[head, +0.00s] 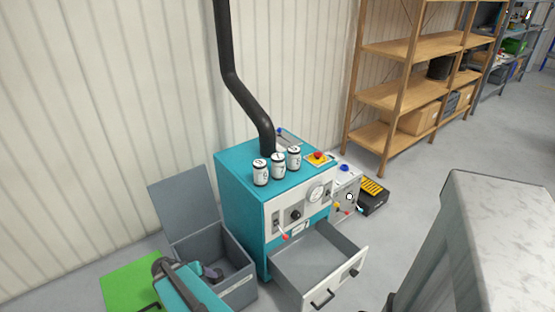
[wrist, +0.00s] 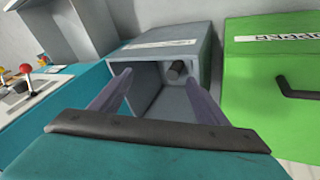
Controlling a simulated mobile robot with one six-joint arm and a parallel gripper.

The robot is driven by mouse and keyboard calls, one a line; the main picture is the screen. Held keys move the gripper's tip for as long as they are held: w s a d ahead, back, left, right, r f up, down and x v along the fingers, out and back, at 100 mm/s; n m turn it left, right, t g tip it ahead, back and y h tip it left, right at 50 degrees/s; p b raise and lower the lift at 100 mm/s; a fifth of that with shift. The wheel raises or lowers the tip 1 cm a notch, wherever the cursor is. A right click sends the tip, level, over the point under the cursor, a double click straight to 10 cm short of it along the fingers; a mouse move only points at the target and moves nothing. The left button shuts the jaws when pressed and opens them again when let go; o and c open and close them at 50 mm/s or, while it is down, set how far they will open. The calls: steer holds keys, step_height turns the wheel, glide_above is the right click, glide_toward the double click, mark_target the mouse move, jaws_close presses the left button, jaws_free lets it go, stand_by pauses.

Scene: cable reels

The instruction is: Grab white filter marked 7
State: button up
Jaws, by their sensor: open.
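Three white filters with black ends stand upright in a row on top of the teal machine (head: 235,172) in the head view: a left one (head: 260,175), a middle one (head: 278,168) and a right one (head: 293,161). Each bears dark marks, too small to read surely, so I cannot tell which is 7. My gripper (wrist: 160,85) is open, its two fingers apart with nothing between them. It is low at the left of the machine, over the open grey bin (head: 240,290), away from the filters. The filters do not show in the wrist view.
A dark cylinder (wrist: 175,70) is inside the grey bin, whose lid (head: 185,210) stands up. A green box (head: 128,282) is beside it. The machine's drawer (head: 350,272) is pulled out in front. A black pipe (head: 232,80) rises behind the filters.

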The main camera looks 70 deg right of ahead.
steer(key=s+d+r+m+h+p, duration=0.2)
steer(key=d+r+m+p, duration=0.1)
steer(key=d+r, duration=0.6)
steer(key=s+d+r+m+h+p, duration=0.15)
steer(key=d+r+p, duration=0.25)
steer(key=d+r, duration=0.6)
steer(key=m+g+h+p, duration=0.1)
steer(key=m+h+p, duration=0.2)
steer(key=m+p, duration=0.2)
glide_toward(277, 157)
steer(key=v, duration=0.3)
steer(key=shift+a, duration=0.1)
steer(key=shift+p+x, duration=1.55)
steer(key=shift+x, duration=2.8)
steer(key=shift+s, duration=0.1)
steer(key=shift+p+x, duration=1)
steer(key=shift+x, duration=0.2)
steer(key=shift+p+x, duration=0.65)
steer(key=shift+x, duration=0.75)
